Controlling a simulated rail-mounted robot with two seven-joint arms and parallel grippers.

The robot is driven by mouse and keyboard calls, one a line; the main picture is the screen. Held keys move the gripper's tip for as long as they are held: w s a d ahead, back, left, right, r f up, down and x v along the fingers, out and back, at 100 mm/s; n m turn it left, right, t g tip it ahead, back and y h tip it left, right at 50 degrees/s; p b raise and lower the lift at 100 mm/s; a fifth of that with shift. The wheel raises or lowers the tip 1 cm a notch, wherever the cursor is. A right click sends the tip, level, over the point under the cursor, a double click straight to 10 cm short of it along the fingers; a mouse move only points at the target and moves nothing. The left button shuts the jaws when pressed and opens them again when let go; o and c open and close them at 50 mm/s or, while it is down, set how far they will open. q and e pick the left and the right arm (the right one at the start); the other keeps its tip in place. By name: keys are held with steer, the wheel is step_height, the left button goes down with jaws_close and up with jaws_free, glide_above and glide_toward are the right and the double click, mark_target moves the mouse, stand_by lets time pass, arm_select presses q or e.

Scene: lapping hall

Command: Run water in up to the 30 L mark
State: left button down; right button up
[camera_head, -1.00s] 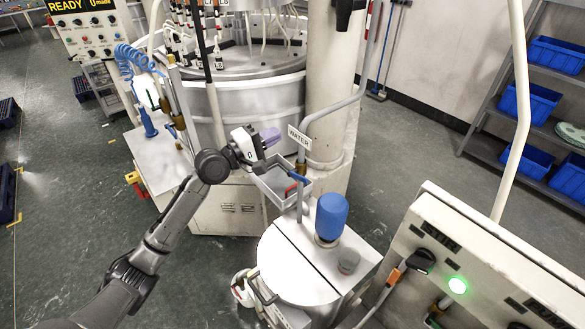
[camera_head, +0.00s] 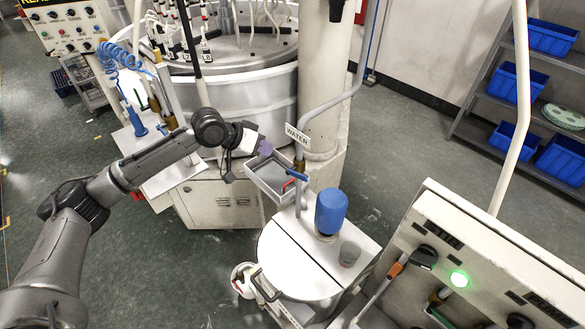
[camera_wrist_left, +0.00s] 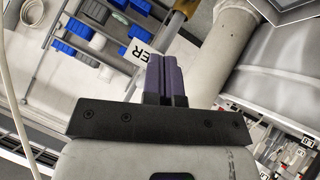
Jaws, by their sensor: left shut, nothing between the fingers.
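The water pipe (camera_head: 345,97) carries a WATER sign (camera_head: 297,134) and comes down to a brass fitting with a blue lever (camera_head: 297,175). Below it is a white tank (camera_head: 290,268) with a pale lid; its water level and 30 L mark cannot be made out. My left gripper (camera_head: 264,147) is shut and empty, left of the sign and above the grey tray, apart from the lever. In the left wrist view its purple fingers (camera_wrist_left: 167,80) are together, with the sign (camera_wrist_left: 140,55) just beyond them. My right gripper is out of view.
A grey tray (camera_head: 262,180) with a red item sits left of the pipe. A control panel (camera_head: 470,262) with a green light is at right. A large round machine (camera_head: 250,95) stands behind.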

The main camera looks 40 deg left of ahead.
arm_select(q)
steer(key=p, duration=0.3)
glide_above(297, 175)
steer(key=s+a, duration=0.1)
steer(key=a, duration=0.1)
step_height(297, 175, down, 6)
steer(key=shift+m, duration=0.3)
steer(key=f, duration=0.2)
steer(key=d+f, duration=0.1)
steer(key=f, duration=0.1)
steer(key=shift+d+f+p, duration=0.15)
steer(key=shift+f+p, duration=0.05)
steer(key=shift+p, duration=0.2)
steer(key=shift+d, duration=0.1)
